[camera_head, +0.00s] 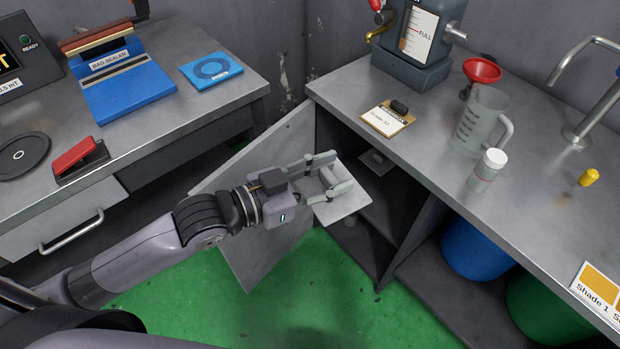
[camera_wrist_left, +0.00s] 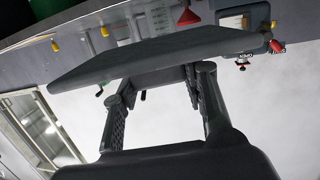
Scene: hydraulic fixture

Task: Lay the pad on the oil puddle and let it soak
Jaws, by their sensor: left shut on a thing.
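A flat, pale grey square pad (camera_head: 343,208) is held up in front of the open cabinet under the right bench. My left gripper (camera_head: 333,175) is shut on it, with the fingers across its upper side. In the left wrist view the pad (camera_wrist_left: 165,55) shows as a wide grey slab at the fingertips of my left gripper (camera_wrist_left: 160,85). I cannot make out the oil puddle for certain. A darker patch shows on the green floor at the bottom of the head view, and I cannot tell whether it is oil or shadow. My right gripper is not in view.
The cabinet door (camera_head: 250,262) stands open beside my left forearm. The right bench carries a clipboard (camera_head: 388,122), a clear jug (camera_head: 480,116) and a white-capped bottle (camera_head: 487,170). Blue (camera_head: 470,252) and green (camera_head: 545,308) drums stand below. Green floor is open in front.

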